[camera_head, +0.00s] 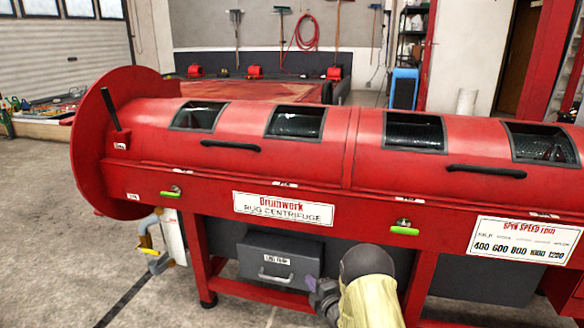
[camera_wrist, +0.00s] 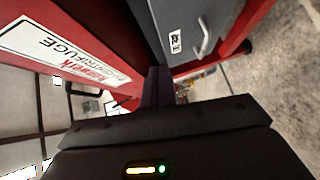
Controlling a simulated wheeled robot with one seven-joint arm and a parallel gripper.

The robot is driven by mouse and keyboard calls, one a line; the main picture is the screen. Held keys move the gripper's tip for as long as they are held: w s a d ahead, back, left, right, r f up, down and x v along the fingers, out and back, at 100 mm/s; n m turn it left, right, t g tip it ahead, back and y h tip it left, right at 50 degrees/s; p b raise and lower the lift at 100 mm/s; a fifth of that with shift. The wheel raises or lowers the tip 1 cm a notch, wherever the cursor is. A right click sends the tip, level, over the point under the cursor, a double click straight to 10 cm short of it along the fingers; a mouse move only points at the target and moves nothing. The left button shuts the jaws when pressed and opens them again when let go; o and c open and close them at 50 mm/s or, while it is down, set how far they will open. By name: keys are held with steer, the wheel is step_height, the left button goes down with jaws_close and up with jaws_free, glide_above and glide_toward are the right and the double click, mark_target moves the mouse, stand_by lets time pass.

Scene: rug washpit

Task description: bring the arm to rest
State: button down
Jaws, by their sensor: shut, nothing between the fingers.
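My gripper (camera_head: 314,287) is low in the head view, in front of the red rug centrifuge (camera_head: 225,178) and near its grey drawer (camera_head: 281,261). In the wrist view, my gripper's dark fingers (camera_wrist: 157,88) are together, with nothing between them. My arm, with a yellow sleeve, comes up from the bottom edge and hides part of the frame behind it. The wrist view is turned sideways and shows the centrifuge's sign (camera_wrist: 62,45) and the drawer's handle (camera_wrist: 205,35).
The centrifuge's frame and legs (camera_head: 201,255) stand close to my gripper. Green-handled latches (camera_head: 404,230) sit along its front. A pipe fitting (camera_head: 152,243) stands at left. Bare concrete floor (camera_head: 50,220) lies open at the left. A red wash area (camera_head: 250,90) is behind.

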steer(key=s+d+r+m+g+h+p, duration=0.1)
steer(key=s+d+r+m+g+h, duration=0.2)
steer(key=s+r+m, duration=0.3)
steer(key=s+d+r+m+g+h+p, duration=0.25)
steer(key=s+d+r+m, duration=0.2)
steer(key=r, duration=0.25)
steer(key=s+r+m+g+h+p, duration=0.1)
steer(key=s+r+m+g, duration=0.2)
steer(key=s, duration=0.6)
steer(key=s+r+m+g+p, duration=0.1)
steer(key=s+r+m+g, duration=0.15)
steer(key=s+m, duration=0.4)
steer(key=s+r+m+g+h+p, duration=0.15)
steer(key=s+r, duration=0.25)
steer(key=s, duration=0.7)
steer(key=w+p+v, duration=0.2)
steer(key=p+v, duration=1)
steer(key=w+d+r+p+v, duration=0.1)
steer(key=w+p+v, duration=0.2)
steer(key=p+v, duration=0.9)
steer(key=w+d+p+v, duration=0.1)
steer(key=w+p+v, duration=0.1)
steer(key=p+v, duration=1)
steer(key=shift+w+d+r+y, duration=0.3)
steer(key=shift+w+r, duration=0.05)
steer(key=shift+w, duration=0.4)
steer(key=shift+w+d+f+m, duration=0.1)
steer(key=shift+w+m, duration=0.05)
steer(key=shift+m, duration=0.1)
